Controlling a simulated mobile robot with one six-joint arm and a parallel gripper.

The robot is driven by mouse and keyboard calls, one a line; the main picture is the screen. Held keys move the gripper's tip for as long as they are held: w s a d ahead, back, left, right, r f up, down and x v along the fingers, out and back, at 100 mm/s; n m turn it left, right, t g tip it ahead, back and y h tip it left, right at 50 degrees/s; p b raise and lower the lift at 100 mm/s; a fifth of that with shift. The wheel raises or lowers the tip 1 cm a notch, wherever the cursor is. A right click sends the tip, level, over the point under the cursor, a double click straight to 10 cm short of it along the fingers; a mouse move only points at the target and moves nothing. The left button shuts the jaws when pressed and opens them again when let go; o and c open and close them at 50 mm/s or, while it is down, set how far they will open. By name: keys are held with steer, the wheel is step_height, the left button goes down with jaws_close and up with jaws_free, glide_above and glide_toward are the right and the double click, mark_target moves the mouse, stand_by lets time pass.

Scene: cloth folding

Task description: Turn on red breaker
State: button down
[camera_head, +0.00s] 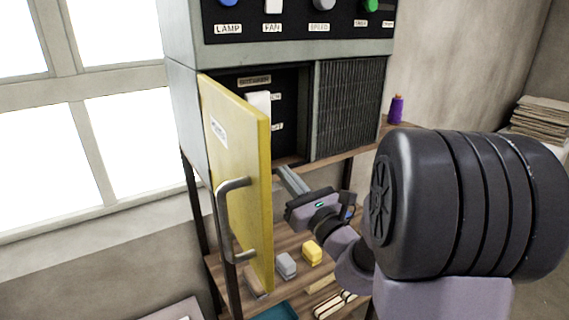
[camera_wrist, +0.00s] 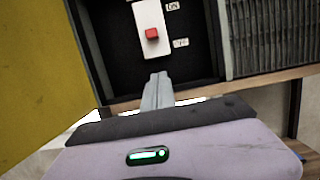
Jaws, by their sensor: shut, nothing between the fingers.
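The red breaker (camera_wrist: 152,34) is a small red switch on a white plate (camera_wrist: 150,24) inside the dark compartment, seen in the wrist view. Small labels sit to its right, the upper one reading ON. In the head view the yellow door (camera_head: 238,180) stands open and hides the red switch; only part of the white plate (camera_head: 260,103) shows past its edge. My gripper (camera_wrist: 157,78) is shut and empty, its fingers pointing toward the compartment just below the plate, apart from the switch. In the head view my gripper (camera_head: 285,175) is right of the door, below the compartment opening.
The yellow door also fills the left of the wrist view (camera_wrist: 40,70). A ribbed vent (camera_head: 350,108) is right of the compartment. Labelled knobs line the panel above. A purple spool (camera_head: 396,109) stands on the shelf; a grey block (camera_head: 286,265) and yellow block (camera_head: 312,252) lie below.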

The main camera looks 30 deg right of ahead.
steer(key=p+x, duration=0.1)
steer(key=x, duration=0.1)
steer(key=p+x, duration=0.1)
steer(key=x, duration=0.4)
steer(key=shift+w+r+p, duration=0.25)
steer(key=shift+r+p, duration=0.15)
step_height(320, 180, up, 2)
steer(key=shift+r+p, duration=0.25)
steer(key=shift+p, duration=0.45)
steer(key=shift+s+r, duration=0.15)
steer(key=shift+r, duration=0.2)
step_height(320, 180, up, 4)
steer(key=shift+f+p, duration=0.2)
steer(key=shift+p, duration=1.05)
